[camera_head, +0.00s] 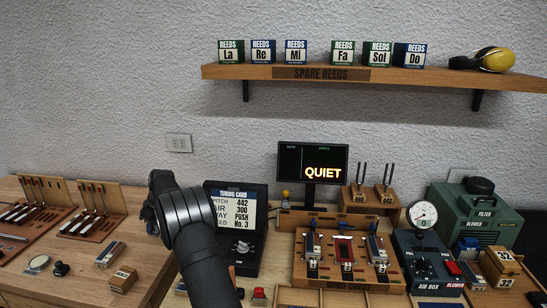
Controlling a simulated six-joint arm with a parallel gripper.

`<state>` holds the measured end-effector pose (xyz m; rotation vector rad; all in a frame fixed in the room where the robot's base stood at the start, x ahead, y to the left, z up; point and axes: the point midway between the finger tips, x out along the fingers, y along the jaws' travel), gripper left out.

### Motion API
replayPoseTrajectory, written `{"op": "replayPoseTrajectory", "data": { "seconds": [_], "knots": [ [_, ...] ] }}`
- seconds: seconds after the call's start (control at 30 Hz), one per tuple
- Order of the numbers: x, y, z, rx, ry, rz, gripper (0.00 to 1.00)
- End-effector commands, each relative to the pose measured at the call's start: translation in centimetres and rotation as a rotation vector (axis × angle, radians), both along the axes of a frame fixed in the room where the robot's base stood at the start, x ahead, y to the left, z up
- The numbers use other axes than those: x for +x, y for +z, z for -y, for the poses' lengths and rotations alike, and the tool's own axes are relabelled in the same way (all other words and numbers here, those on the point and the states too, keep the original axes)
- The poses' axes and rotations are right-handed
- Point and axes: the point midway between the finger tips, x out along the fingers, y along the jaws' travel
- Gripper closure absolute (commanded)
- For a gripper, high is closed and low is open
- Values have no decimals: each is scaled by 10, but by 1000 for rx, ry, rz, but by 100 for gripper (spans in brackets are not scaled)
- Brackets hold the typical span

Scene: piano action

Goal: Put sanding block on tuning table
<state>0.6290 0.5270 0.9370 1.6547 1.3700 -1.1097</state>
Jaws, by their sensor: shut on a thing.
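My black arm rises from the bottom centre, and its far end bends down at the left. I cannot tell for sure which thing is the sanding block. A small grey-topped block (110,254) and a wooden block marked 32 (123,279) lie apart on the left bench (150,255). A larger box marked 32 (502,268) is at the far right. No label marks the tuning table; a wooden work surface with the tuning card unit (238,215) stretches right of my arm.
A wooden wind chest (343,275) with several reed units stands right of centre, under a QUIET screen (313,165). An air box with a gauge (422,215) and a green blower (470,215) crowd the right. A shelf (390,77) holds reed boxes.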

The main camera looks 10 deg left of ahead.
Motion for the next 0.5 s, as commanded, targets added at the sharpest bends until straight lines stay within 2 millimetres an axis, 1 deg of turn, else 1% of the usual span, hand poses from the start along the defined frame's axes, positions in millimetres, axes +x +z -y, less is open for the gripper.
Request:
{"op": "replayPoseTrajectory", "data": {
  "seconds": [0.03, 0.1, 0.2, 0.3, 0.5],
  "knots": [
    [1, 15, -2, 5, 3, 7, 100],
    [0, 34, -3, 5, 6, 7, 100],
    [-2, 54, -4, 3, 9, 4, 100],
    [-3, 64, -4, 2, 12, 3, 100],
    [-3, 65, -4, 2, 12, 2, 100]
  ]
}}
